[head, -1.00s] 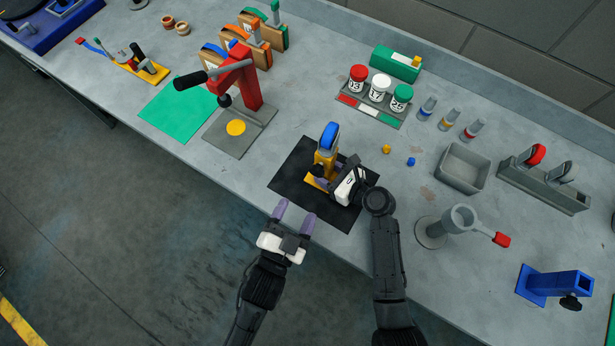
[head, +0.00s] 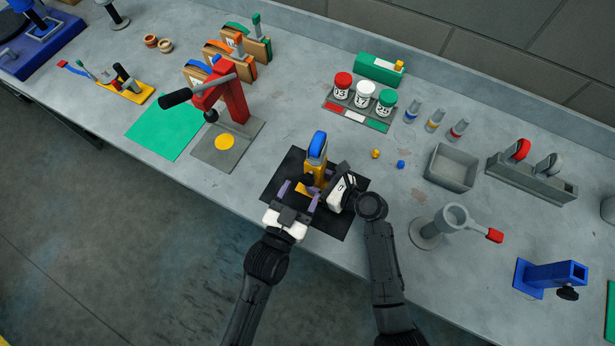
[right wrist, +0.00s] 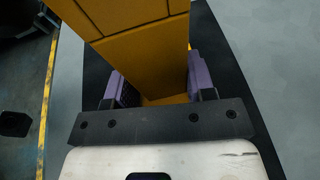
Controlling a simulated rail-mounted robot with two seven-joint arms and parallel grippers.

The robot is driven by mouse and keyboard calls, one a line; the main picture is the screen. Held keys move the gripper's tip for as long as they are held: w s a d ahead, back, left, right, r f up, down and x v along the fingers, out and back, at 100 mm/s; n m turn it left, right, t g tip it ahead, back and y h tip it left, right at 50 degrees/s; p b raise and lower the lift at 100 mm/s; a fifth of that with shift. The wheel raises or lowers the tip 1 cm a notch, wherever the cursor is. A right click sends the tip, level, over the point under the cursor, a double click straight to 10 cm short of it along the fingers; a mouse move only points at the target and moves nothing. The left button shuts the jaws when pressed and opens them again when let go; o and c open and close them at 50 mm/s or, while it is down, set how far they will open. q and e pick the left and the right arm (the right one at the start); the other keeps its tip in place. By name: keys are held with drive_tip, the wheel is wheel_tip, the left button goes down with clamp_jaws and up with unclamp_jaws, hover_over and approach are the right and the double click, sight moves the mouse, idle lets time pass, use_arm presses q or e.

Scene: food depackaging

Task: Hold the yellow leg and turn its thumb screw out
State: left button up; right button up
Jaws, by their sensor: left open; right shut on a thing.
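The yellow leg (head: 317,172) stands on a black mat (head: 290,165), with a blue piece (head: 317,146) at its top. My right gripper (head: 326,189) is shut on the yellow leg low down from the right. In the right wrist view, the leg (right wrist: 140,55) stands between the two purple fingers of the right gripper (right wrist: 155,88). My left gripper (head: 298,193) is open, with its purple fingers spread at the front left of the leg's lower part. I cannot make out the thumb screw; the left gripper covers much of that area.
A red lever press (head: 234,100) stands to the left on a grey plate. Yellow (head: 376,154) and blue (head: 401,164) small pieces lie right of the mat.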

sight(306, 183)
use_arm(q)
drive_tip(key=shift+x, duration=2.3)
drive_tip(key=c, duration=0.9)
drive_tip(key=shift+n, duration=1.7)
drive_tip(key=o, duration=0.9)
drive_tip(key=shift+a, duration=0.1)
drive_tip(key=v, duration=1.2)
use_arm(e)
drive_tip(key=shift+c, duration=0.3)
use_arm(q)
drive_tip(key=shift+s, duration=0.1)
